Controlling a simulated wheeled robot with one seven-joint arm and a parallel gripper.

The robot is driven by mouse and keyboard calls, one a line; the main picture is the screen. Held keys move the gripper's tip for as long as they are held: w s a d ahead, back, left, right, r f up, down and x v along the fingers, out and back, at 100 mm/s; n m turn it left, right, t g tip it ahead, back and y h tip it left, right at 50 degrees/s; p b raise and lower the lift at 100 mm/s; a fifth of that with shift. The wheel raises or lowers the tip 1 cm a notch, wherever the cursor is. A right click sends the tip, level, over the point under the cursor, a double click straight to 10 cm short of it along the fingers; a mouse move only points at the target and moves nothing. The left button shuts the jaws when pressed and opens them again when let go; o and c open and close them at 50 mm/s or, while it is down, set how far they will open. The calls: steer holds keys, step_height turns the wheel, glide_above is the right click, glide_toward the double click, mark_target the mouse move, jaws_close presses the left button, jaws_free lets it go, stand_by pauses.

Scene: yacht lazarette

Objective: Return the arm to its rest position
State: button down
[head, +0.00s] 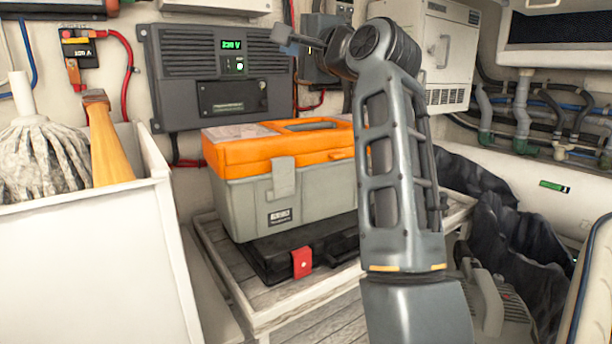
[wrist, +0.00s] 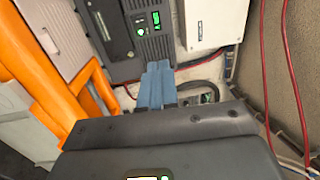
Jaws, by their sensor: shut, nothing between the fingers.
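My arm rises through the middle of the head view and bends at the top. My gripper (head: 285,38) points left there, in front of the upper right corner of the grey wall unit (head: 180,68) with a green display. In the wrist view the blue-grey fingers of my gripper (wrist: 158,66) are together with nothing between them. They point towards the wall unit (wrist: 115,30); whether they touch it cannot be told, but a gap seems to show.
An orange-lidded toolbox (head: 240,195) sits on a black case (head: 272,258) on a low wooden platform (head: 288,304), behind my arm. A white bin (head: 90,270) with a mop (head: 40,160) stands left. A white cabinet (head: 440,50) and pipes (head: 522,110) line the right wall.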

steer(key=s+d+f+h, duration=0.2)
steer(key=d+f, duration=0.2)
steer(key=f, duration=0.8)
steer(key=s+d+f+h, duration=0.15)
steer(key=d+f, duration=0.25)
steer(key=f, duration=0.7)
steer(key=s+d+f+n+h, duration=0.2)
steer(key=s+d+f, duration=0.2)
steer(key=s+f, duration=0.4)
steer(key=s+d+f+n+h, duration=0.15)
steer(key=s+d+f, duration=0.35)
steer(key=f, duration=0.6)
steer(key=s+d+f+n+h, duration=0.1)
steer(key=s+d+f, duration=0.15)
steer(key=s, duration=0.55)
steer(key=s+d+f+n+h, duration=0.1)
steer(key=s+f, duration=0.2)
steer(key=s, duration=0.5)
steer(key=s+d+f+n, duration=0.1)
steer(key=s+d+f, duration=0.1)
steer(key=s, duration=0.6)
steer(key=s+r+n+h, duration=0.1)
steer(key=s+r+n, duration=0.1)
steer(key=s, duration=0.8)
steer(key=s+r+n+g, duration=0.1)
steer(key=s+r, duration=0.3)
steer(key=s, duration=0.6)
steer(key=shift+s+d+r+n+h, duration=0.2)
steer(key=shift+d+n+h, duration=0.25)
steer(key=shift+n, duration=0.4)
